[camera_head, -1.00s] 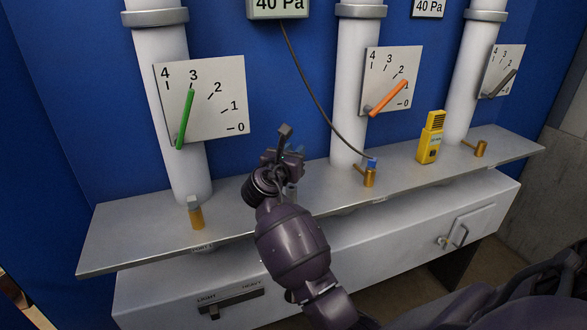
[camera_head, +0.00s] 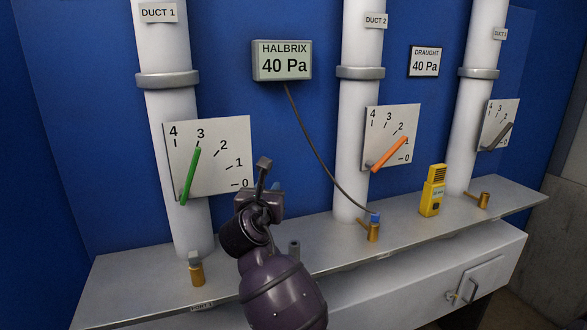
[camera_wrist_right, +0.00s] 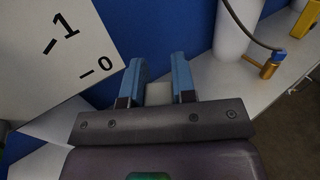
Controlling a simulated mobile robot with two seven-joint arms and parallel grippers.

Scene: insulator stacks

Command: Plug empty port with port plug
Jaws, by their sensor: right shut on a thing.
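My right gripper (camera_head: 268,195) is raised above the shelf, in front of the space between ducts 1 and 2. In the right wrist view its blue fingers (camera_wrist_right: 158,80) are shut on a small light grey block (camera_wrist_right: 158,93), which looks like the port plug. The duct 1 brass port (camera_head: 196,275) has a grey cap on top. The duct 2 brass port (camera_head: 373,233) carries a blue connector (camera_head: 375,218) with a dark tube. The duct 3 brass port (camera_head: 484,200) shows no cap. My left gripper is out of view.
A yellow handheld meter (camera_head: 432,190) stands on the metal shelf (camera_head: 330,235) between ports 2 and 3. The tube (camera_head: 318,150) hangs from the Halbrix display (camera_head: 283,60). Gauge plates front the ducts.

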